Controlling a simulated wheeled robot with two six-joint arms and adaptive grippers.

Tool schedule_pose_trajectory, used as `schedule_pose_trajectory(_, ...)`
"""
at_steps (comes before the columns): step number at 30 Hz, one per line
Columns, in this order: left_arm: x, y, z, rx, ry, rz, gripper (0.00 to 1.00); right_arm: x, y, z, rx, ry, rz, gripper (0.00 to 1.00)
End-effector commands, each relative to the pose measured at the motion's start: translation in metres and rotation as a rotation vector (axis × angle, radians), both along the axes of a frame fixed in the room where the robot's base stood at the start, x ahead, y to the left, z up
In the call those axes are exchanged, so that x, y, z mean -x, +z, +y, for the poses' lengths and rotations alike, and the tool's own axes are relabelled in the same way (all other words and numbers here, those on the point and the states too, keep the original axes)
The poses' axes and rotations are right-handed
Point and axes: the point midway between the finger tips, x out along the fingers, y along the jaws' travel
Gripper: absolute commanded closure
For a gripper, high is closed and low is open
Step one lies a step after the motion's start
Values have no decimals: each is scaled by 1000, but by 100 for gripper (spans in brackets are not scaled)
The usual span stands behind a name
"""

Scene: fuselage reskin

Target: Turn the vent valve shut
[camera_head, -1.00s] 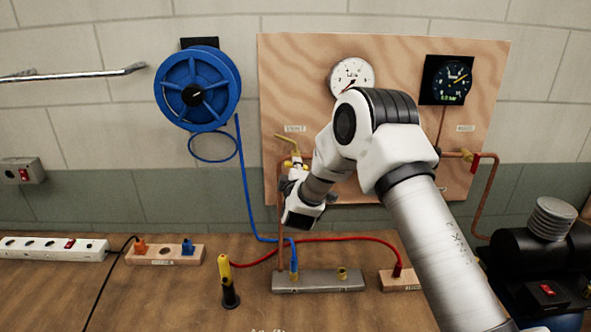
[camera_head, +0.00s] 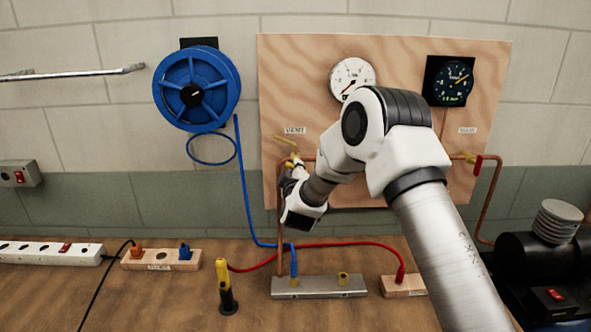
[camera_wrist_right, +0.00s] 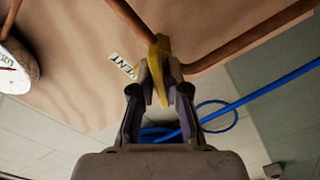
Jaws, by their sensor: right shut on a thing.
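The vent valve's yellow handle (camera_head: 287,143) is on the plywood board, just below the white VENT label (camera_head: 294,130). In the head view it sits at the top of a copper pipe and slants down to the right. My right gripper (camera_head: 295,168) reaches it from below, its fingertips partly hidden. In the right wrist view the yellow valve handle (camera_wrist_right: 163,47) stands between the fingertips of my right gripper (camera_wrist_right: 160,76), which is shut on it. The VENT label (camera_wrist_right: 123,66) lies just left of it. My left gripper is not in view.
A white-faced gauge (camera_head: 352,79) and a dark gauge (camera_head: 450,80) are on the board. A blue hose reel (camera_head: 196,90) hangs to its left. A black compressor (camera_head: 540,262) stands at right.

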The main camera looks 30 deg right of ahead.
Motion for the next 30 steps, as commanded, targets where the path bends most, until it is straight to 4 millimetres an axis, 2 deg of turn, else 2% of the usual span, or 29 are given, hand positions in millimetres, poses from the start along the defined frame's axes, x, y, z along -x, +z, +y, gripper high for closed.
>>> schedule_pose_trajectory(1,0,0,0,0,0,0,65,-1,5,-1,3,-3,-10,100)
schedule_pose_trajectory(23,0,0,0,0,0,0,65,-1,5,-1,3,-3,-10,100)
schedule_pose_trajectory(24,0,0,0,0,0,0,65,-1,5,-1,3,-3,-10,79)
schedule_pose_trajectory(25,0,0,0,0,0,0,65,-1,5,-1,3,-3,-10,68)
schedule_pose_trajectory(26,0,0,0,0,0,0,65,-1,5,-1,3,-3,-10,65)
schedule_pose_trajectory(30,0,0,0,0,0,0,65,-1,3,-1,2,-2,-6,65)
